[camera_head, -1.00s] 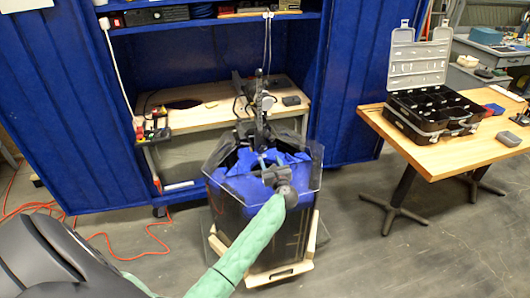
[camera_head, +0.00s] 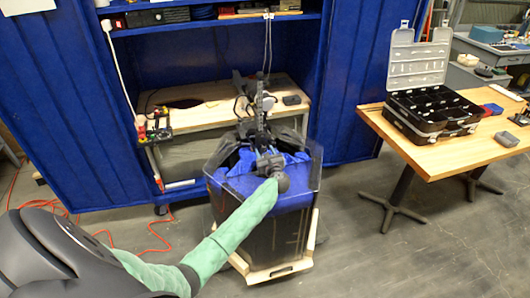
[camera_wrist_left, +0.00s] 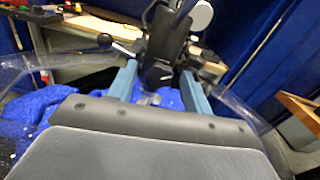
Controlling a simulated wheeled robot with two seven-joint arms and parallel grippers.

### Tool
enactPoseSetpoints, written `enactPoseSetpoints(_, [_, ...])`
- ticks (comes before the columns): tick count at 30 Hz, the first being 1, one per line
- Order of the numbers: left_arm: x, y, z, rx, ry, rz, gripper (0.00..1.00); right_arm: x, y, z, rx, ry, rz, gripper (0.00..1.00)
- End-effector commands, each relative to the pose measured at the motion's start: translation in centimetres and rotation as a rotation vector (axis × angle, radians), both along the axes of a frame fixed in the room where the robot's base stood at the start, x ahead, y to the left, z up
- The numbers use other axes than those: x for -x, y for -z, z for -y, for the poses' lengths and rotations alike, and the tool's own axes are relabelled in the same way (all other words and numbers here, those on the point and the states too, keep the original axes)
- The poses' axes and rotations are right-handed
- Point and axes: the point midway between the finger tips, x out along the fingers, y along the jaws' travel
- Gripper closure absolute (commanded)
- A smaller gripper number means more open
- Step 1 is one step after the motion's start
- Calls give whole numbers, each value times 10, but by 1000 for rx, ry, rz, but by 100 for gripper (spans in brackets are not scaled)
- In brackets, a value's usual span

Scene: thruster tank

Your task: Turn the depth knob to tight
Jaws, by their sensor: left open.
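The black thruster (camera_head: 262,104) stands upright on the rim of the clear-walled tank (camera_head: 292,235), which has blue material inside. In the left wrist view its dark shaft and bracket (camera_wrist_left: 165,45) rise beyond my fingers. A black ball on a metal lever (camera_wrist_left: 105,40) sticks out to the left, and a pale round part (camera_wrist_left: 203,14) is at the top. I cannot tell which part is the depth knob. My left gripper (camera_head: 263,148) is over the tank, close to the bracket. Its two blue fingers (camera_wrist_left: 158,72) are apart, with nothing visibly gripped. My right gripper is out of view.
A wooden workbench (camera_head: 210,112) stands behind the tank inside the blue cabinet (camera_head: 350,70). A wooden table (camera_head: 440,155) with an open black case (camera_head: 432,112) is at the right. A red cable (camera_head: 130,243) lies on the floor at the left.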

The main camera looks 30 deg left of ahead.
Motion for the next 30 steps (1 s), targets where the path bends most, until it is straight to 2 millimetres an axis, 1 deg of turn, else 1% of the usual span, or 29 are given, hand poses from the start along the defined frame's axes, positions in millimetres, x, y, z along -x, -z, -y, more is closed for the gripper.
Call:
enactPoseSetpoints(3, [0,0,0,0,0,0,50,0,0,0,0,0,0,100])
enactPoseSetpoints(5, [0,0,0,0,0,0,62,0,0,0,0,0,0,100])
enactPoseSetpoints(6, [0,0,0,0,0,0,70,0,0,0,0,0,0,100])
enactPoseSetpoints(10, [0,0,0,0,0,0,95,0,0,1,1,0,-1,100])
enactPoseSetpoints(20, [0,1,1,-19,1,-22,95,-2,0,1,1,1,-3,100])
enactPoseSetpoints(24, [0,2,2,-51,0,-61,95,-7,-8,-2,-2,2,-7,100])
enactPoseSetpoints(27, [0,2,2,-85,0,-102,95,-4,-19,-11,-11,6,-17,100])
enactPoseSetpoints(30, [0,2,2,-128,0,-153,95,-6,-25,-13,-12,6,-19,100])
